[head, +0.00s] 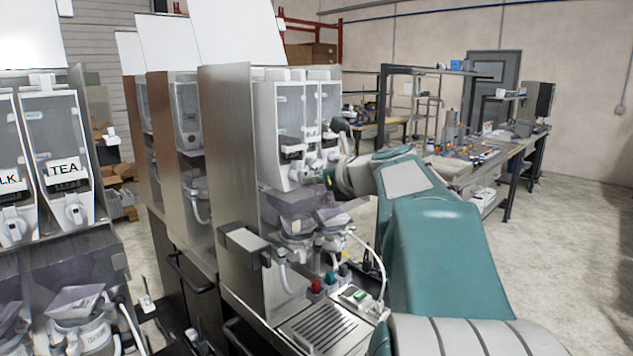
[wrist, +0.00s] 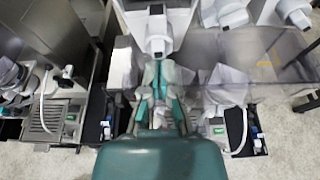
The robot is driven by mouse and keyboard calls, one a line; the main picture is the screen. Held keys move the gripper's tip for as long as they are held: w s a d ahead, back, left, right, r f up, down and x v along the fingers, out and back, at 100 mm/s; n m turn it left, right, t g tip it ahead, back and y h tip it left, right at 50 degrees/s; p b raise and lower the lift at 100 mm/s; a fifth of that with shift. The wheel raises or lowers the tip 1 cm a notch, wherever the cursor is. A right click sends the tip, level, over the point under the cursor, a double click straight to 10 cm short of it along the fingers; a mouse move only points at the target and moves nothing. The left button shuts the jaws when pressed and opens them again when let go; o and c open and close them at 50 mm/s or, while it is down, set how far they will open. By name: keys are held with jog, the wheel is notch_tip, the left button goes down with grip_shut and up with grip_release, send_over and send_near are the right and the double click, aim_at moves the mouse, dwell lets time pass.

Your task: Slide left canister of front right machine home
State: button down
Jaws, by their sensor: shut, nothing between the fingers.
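The front right machine (head: 228,150) stands in the middle of the head view, a steel cabinet with pale clear-fronted canisters in its upper part. Its left canister (head: 283,110) is nearest the steel side panel, upright. In the wrist view a white canister front with a grey-tipped spout (wrist: 156,28), seemingly this left one, lies straight ahead of my gripper. My gripper (wrist: 160,72) is shut and empty, its teal fingers close to the spout; I cannot tell whether they touch.
Clear mixing funnels (head: 310,205) and a drip tray (head: 322,328) sit below the canisters. Another machine with a TEA canister (head: 58,150) stands at the left. A workbench (head: 480,150) stands at the back right, with open floor before it.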

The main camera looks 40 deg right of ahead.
jog(key=shift+w+a, duration=0.2)
jog(key=shift+w, duration=2)
jog(key=s, duration=0.8)
jog(key=shift+d, duration=0.3)
jog(key=s+a+f+n+g+y, duration=0.1)
jog(key=s+a+f+n+g, duration=0.15)
jog(key=a+f+n, duration=0.5)
jog(key=s+a+f+n+g, duration=0.2)
jog(key=a+f+n+g, duration=0.15)
jog(key=a+n, duration=0.65)
jog(key=s+a+f+n+g+h, duration=0.2)
jog(key=s+a+f+n, duration=0.8)
jog(key=n, duration=0.7)
jog(key=s+f+g, duration=0.1)
jog(key=s+f, duration=0.1)
jog(key=s, duration=0.1)
